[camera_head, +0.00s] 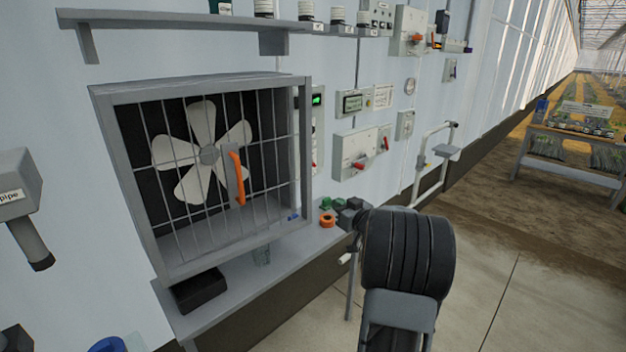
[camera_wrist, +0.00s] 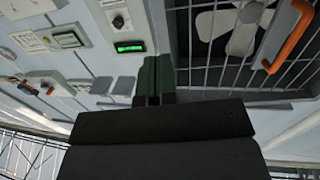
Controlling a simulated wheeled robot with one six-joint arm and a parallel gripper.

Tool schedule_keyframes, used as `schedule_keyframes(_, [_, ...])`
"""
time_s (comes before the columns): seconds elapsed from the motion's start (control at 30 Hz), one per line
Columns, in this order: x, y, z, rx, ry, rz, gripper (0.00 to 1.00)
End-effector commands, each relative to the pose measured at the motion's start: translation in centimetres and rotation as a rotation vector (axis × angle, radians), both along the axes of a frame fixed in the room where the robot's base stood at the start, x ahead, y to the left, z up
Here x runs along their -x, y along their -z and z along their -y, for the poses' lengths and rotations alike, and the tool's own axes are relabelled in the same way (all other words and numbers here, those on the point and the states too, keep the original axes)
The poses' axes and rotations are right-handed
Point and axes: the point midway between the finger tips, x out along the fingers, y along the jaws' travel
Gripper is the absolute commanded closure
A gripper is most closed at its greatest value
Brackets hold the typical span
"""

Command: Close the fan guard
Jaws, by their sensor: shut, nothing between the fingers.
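The fan guard (camera_head: 197,272) is a grey square frame with thin bars, standing in front of a white-bladed fan (camera_head: 208,154) on the wall. An orange handle (camera_head: 238,178) is on the guard's bars, right of the fan's hub. It also shows at the upper right of the wrist view (camera_wrist: 290,36). I cannot tell whether the frame is flush with its housing. My gripper (camera_head: 333,203) is to the right of the guard, apart from the handle. In the wrist view its dark green fingers (camera_wrist: 155,72) are together with nothing between them.
A grey ledge (camera_head: 250,262) runs below the guard, with a black tray (camera_head: 198,291) on it. An orange ring (camera_head: 327,219) shows beside my gripper. Control boxes (camera_head: 362,152) are on the wall to the right. A shelf (camera_head: 170,20) is above.

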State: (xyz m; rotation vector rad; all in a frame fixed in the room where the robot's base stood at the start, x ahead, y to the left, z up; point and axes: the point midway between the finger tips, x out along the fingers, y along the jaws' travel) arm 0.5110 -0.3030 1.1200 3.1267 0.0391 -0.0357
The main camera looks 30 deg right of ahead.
Motion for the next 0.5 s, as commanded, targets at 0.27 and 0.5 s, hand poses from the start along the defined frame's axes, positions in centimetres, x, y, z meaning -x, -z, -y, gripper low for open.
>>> schedule_keyframes(0.27, [-1.9, -0.3, 0.3, -0.017, -0.047, 0.022, 1.0])
schedule_keyframes(0.5, [-6.5, -0.4, 0.0, -0.017, -0.045, 0.022, 1.0])
